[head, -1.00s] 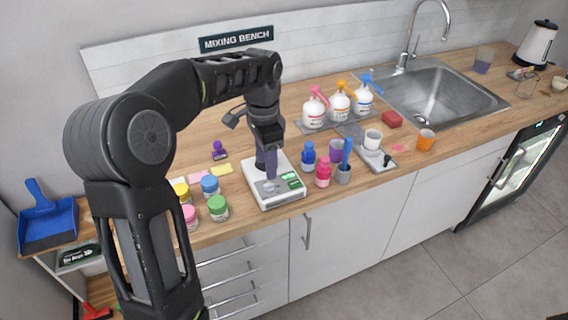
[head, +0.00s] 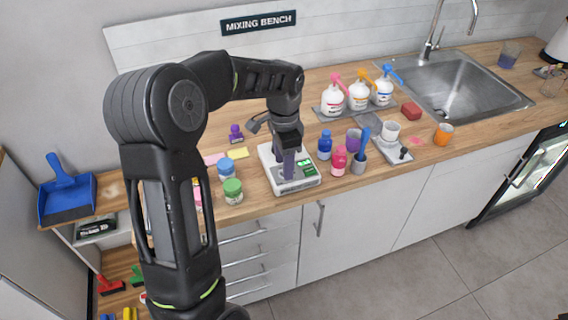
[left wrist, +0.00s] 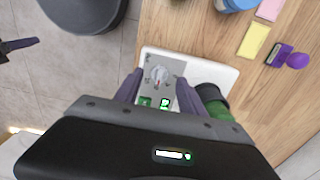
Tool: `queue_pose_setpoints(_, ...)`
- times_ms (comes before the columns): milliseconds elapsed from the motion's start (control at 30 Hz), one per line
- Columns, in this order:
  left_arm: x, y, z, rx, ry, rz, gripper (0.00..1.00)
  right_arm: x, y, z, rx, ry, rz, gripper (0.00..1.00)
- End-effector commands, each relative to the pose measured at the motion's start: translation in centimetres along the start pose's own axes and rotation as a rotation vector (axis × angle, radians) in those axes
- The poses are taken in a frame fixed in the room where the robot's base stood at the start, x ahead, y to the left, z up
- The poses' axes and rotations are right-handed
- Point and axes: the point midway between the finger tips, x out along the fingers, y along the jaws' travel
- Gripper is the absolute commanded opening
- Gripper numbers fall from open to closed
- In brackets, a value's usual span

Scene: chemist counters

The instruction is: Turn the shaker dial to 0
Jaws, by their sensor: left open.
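The shaker is a white box (head: 311,182) on the wooden counter, with a green-lit display on its top. It also shows in the left wrist view (left wrist: 222,72). Its pale dial (left wrist: 158,76) shows there between the fingers, its setting too small to read. In the head view the fingers hide the dial. My left gripper (head: 288,168) points down over the shaker. In the left wrist view its two purple fingers (left wrist: 158,92) are apart, one on each side of the dial. I cannot tell if they touch it. A dark purple-tipped part, perhaps my right gripper (left wrist: 20,44), shows at the left edge.
Left of the shaker stand lidded jars, including a green-lidded jar (head: 232,190). Right of it are a blue bottle (head: 324,147), a pink bottle (head: 339,160) and a grey cup (head: 359,164). Pump bottles (head: 358,95) and a sink (head: 455,90) lie further right.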

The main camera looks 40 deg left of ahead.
Motion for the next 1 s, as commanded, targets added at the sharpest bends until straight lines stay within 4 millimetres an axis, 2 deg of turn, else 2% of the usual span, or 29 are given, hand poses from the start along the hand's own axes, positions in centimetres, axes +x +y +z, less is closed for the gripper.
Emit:
queue_pose_setpoints(167, 1.4, 0.0, 0.0, 0.0, 0.0, 0.001, 0.47, -0.3, -0.1, 0.0, 0.001, -0.001, 0.001, 0.36)
queue_pose_setpoints(433, 1.6, 0.0, 0.0, 0.0, 0.001, 0.0, 0.47, -0.3, 0.0, 0.0, 0.001, -0.001, 0.001, 0.36)
queue_pose_setpoints(1000, 1.5, 0.0, 0.0, 0.0, 0.001, -0.001, 0.01, -0.3, -0.1, 0.0, 0.0, -0.001, 0.001, 0.36)
